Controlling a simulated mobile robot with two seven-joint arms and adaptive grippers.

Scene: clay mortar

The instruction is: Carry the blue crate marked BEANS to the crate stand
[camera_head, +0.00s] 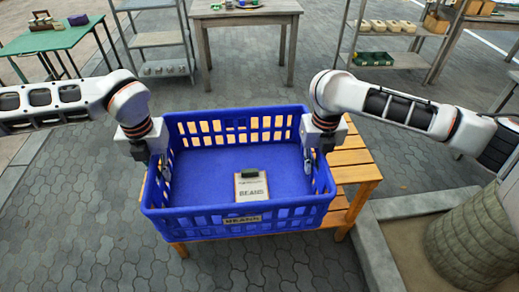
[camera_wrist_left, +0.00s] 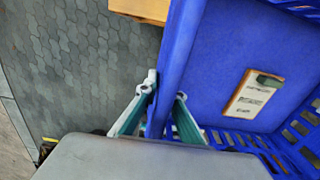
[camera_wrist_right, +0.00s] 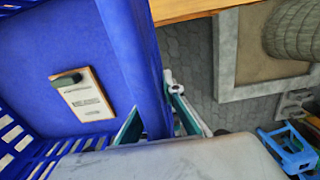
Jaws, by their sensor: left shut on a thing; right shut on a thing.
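The blue crate (camera_head: 180,224) is open-topped with slotted walls and sits over a slatted wooden bench (camera_head: 356,173). A clipboard (camera_head: 251,188) reading BEANS lies inside on its floor, and a label (camera_head: 242,219) is on the near wall. My left gripper (camera_head: 163,166) is shut on the crate's left wall; in the left wrist view its fingers (camera_wrist_left: 164,95) straddle that wall. My right gripper (camera_head: 309,163) is shut on the right wall, with its fingers (camera_wrist_right: 153,103) on either side. The crate looks level. I cannot tell whether it touches the bench.
A stone-edged bed (camera_head: 378,255) with a round stone column (camera_head: 468,245) is close on the right. Behind are a wooden table (camera_head: 247,15), a green table (camera_head: 48,38), a grey shelf (camera_head: 160,40) and a shelf with a green crate (camera_head: 373,58). Paving is clear at left.

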